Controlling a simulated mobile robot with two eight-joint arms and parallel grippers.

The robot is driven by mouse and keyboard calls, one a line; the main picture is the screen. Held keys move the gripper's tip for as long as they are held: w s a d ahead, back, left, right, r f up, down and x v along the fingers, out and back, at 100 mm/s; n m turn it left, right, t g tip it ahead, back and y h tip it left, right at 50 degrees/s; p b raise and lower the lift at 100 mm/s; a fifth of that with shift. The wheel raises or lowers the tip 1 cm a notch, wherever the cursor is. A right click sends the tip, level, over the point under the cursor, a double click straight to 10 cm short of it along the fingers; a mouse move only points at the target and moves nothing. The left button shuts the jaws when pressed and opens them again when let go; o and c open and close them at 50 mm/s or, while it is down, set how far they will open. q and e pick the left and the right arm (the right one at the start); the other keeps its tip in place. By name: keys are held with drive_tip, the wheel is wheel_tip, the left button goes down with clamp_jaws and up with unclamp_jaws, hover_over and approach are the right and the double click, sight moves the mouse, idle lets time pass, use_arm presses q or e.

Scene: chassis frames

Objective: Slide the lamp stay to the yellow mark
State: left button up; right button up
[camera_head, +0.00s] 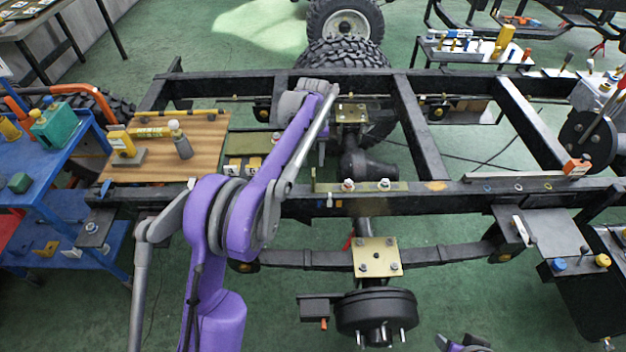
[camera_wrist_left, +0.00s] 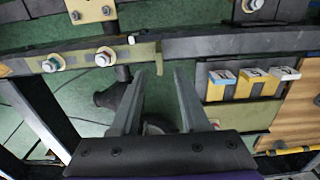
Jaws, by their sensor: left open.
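The lamp stay looks to be the olive flat bar (camera_head: 365,186) with two bolts and an upturned tab at its left end, on the near chassis rail. It also shows in the wrist view (camera_wrist_left: 78,60). A faded yellow mark (camera_head: 437,186) is on the same rail, right of the bar. My left gripper (camera_wrist_left: 159,73) is open and empty. Its two fingers point at the bar's tab, which appears between and just beyond the fingertips; contact cannot be told. In the head view my left arm hides the fingers.
A wooden board (camera_head: 205,155) with yellow items and a grey block lies across the rails at left. Small coloured blocks (camera_wrist_left: 258,80) sit beside the gripper. A brake drum (camera_head: 376,313) is in front of the rail.

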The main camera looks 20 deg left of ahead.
sight(313, 179)
use_arm(q)
wheel_tip(313, 179, down, 10)
drive_tip(key=shift+r, duration=0.25)
clamp_jaws()
drive_tip(key=shift+w, duration=0.1)
idle(1.4)
